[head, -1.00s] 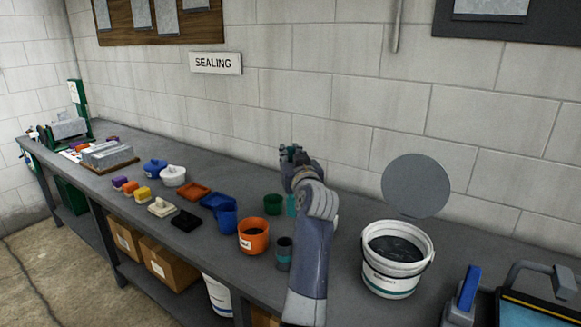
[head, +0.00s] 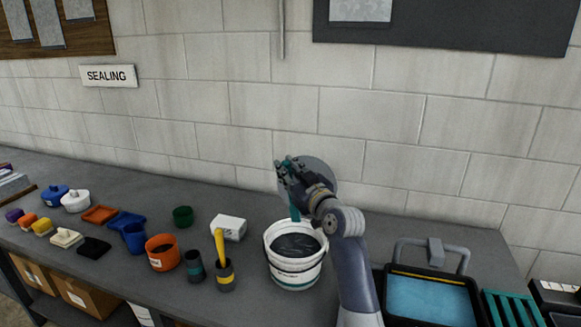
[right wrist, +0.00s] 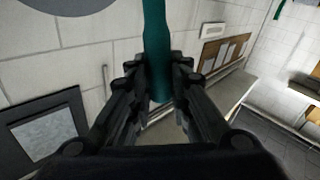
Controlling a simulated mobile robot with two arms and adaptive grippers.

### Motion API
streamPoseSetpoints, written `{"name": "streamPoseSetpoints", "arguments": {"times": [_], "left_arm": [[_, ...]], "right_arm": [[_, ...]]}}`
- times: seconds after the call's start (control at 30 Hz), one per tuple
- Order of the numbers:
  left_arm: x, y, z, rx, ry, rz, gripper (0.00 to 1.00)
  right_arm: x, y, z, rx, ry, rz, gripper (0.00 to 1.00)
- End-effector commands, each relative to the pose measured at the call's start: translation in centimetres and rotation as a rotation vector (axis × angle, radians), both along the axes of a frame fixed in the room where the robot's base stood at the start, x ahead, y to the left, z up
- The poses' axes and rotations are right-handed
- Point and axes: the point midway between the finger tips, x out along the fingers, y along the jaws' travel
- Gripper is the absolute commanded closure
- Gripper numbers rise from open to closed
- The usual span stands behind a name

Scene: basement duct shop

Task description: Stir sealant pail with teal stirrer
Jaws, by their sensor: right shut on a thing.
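The white sealant pail (head: 294,273) stands open on the bench, with dark grey sealant (head: 296,245) inside. My right gripper (head: 288,176) is above the pail's back rim and is shut on the teal stirrer (head: 295,213). The stirrer hangs about upright, its lower part at the back of the pail's mouth; I cannot tell whether its tip touches the sealant. In the right wrist view, the teal stirrer (right wrist: 157,50) is clamped between both fingers. My left gripper is not in view.
A grey cup with a yellow-handled tool (head: 226,275), a teal-banded cup (head: 194,266) and an orange pot (head: 162,253) stand left of the pail. A white box (head: 230,227) is behind them. A blue paint tray (head: 432,298) lies to the right.

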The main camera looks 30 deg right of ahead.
Motion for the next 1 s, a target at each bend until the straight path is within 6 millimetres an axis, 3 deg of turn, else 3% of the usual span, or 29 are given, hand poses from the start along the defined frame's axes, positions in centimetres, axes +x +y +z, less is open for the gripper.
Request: {"name": "streamPoseSetpoints", "arguments": {"times": [0.53, 1.0], "left_arm": [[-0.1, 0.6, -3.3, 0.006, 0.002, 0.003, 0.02], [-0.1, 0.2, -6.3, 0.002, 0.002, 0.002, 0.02]], "right_arm": [[-0.3, 1.6, -4.4, 0.000, -0.001, -0.002, 1.00], [-0.2, 0.8, -8.1, -0.002, 0.000, -0.002, 1.00]]}}
